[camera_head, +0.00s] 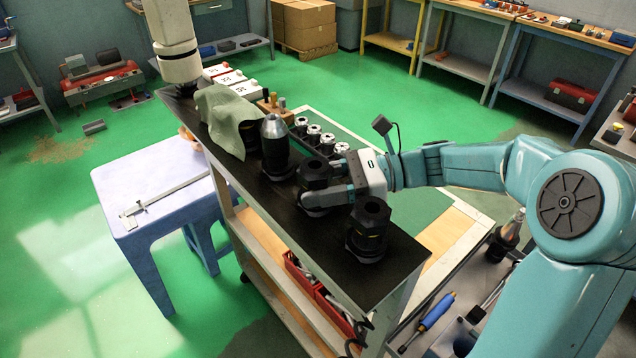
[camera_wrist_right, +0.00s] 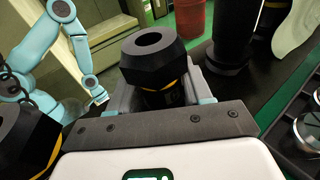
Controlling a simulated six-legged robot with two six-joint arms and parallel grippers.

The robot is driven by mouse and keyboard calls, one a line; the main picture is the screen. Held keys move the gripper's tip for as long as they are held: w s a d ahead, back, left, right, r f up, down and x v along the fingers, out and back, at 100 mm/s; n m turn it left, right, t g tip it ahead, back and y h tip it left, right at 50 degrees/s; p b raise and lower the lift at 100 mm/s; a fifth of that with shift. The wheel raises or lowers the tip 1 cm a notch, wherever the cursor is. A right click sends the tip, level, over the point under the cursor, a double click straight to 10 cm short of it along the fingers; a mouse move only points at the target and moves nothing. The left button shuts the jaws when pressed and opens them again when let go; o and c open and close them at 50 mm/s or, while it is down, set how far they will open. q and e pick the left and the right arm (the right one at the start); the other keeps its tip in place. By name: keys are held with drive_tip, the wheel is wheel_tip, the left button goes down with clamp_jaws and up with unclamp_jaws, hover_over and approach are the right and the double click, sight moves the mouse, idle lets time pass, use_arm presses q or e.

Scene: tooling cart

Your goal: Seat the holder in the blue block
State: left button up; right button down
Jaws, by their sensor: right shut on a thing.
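My right gripper (camera_head: 322,184) is shut on a black holder (camera_head: 314,172) above or on the black cart top; I cannot tell whether its base touches. In the right wrist view the holder (camera_wrist_right: 150,52) stands between the fingers (camera_wrist_right: 158,95), with a hexagonal collar, a round top opening and a thin yellow band. A second black holder (camera_head: 368,226) stands at the cart's near end and shows at the left edge of the wrist view (camera_wrist_right: 28,140). A silver-topped black holder (camera_head: 275,146) stands farther back. I cannot make out a blue block. My left gripper does not show.
The black cart top (camera_head: 400,262) is narrow. A grey-green cloth (camera_head: 222,118) lies farther back on it. Several silver parts (camera_head: 322,138) stand in a row beyond the gripper. A pale blue stool (camera_head: 150,178) with a caliper stands left of the cart; red bins (camera_head: 325,302) are below.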

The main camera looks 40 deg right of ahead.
drive_tip(key=shift+r, duration=0.1)
drive_tip(key=shift+c, duration=2)
unclamp_jaws()
drive_tip(key=shift+s, duration=0.1)
drive_tip(key=shift+f, duration=0.2)
drive_tip(key=b+v, duration=0.1)
drive_tip(key=v, duration=1.5)
drive_tip(key=shift+r+b, duration=0.25)
drive_tip(key=shift+b, duration=0.15)
